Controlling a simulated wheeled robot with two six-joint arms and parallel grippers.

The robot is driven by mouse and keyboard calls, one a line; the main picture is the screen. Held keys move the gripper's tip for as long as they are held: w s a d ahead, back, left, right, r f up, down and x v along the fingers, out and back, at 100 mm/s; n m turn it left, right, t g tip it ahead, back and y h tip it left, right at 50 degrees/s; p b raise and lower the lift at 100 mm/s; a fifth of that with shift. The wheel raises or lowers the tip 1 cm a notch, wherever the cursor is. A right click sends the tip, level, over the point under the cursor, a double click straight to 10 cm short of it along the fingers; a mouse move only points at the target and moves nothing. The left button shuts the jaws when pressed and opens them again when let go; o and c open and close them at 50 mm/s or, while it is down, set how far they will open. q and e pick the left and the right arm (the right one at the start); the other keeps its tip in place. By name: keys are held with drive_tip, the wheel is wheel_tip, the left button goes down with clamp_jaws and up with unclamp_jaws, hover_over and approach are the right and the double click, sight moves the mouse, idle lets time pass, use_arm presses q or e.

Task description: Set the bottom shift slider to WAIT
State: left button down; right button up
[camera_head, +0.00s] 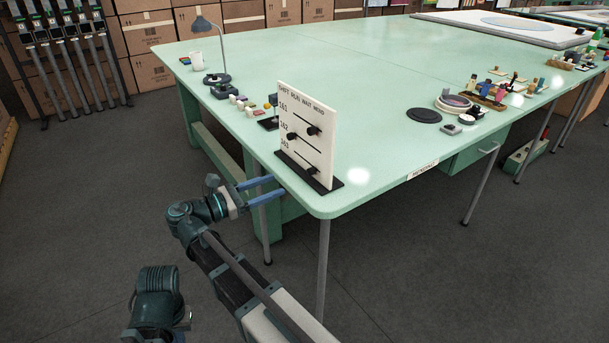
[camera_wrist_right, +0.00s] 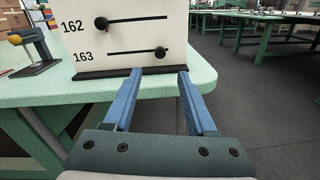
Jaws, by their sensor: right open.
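A white upright board (camera_head: 306,135) on a dark base stands at the table's near corner. It has rows 161, 162 and 163 under the headings SHIFT, RUN, WAIT and MEND. The bottom slider's black knob (camera_head: 313,169) is near the right end of row 163; it also shows in the right wrist view (camera_wrist_right: 161,52). The row 162 knob (camera_wrist_right: 101,23) is at its track's left end. My right gripper (camera_head: 278,185) is open and empty at the table edge, short of the board. In the wrist view its blue fingers (camera_wrist_right: 160,72) flank the bottom knob's line, apart from it. My left gripper is not in view.
The green table (camera_head: 400,100) extends behind the board. A small stand (camera_head: 270,119) and small blocks (camera_head: 241,103) lie beyond the board, near the table's left edge. A lamp (camera_head: 217,78) stands farther back. A black disc (camera_head: 424,116) lies to the right, with clear tabletop between.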

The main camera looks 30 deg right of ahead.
sight(308, 172)
drive_tip(key=d, duration=1)
drive_tip(key=shift+w+d, duration=0.2)
drive_tip(key=shift+d, duration=0.2)
clamp_jaws()
idle(0.9)
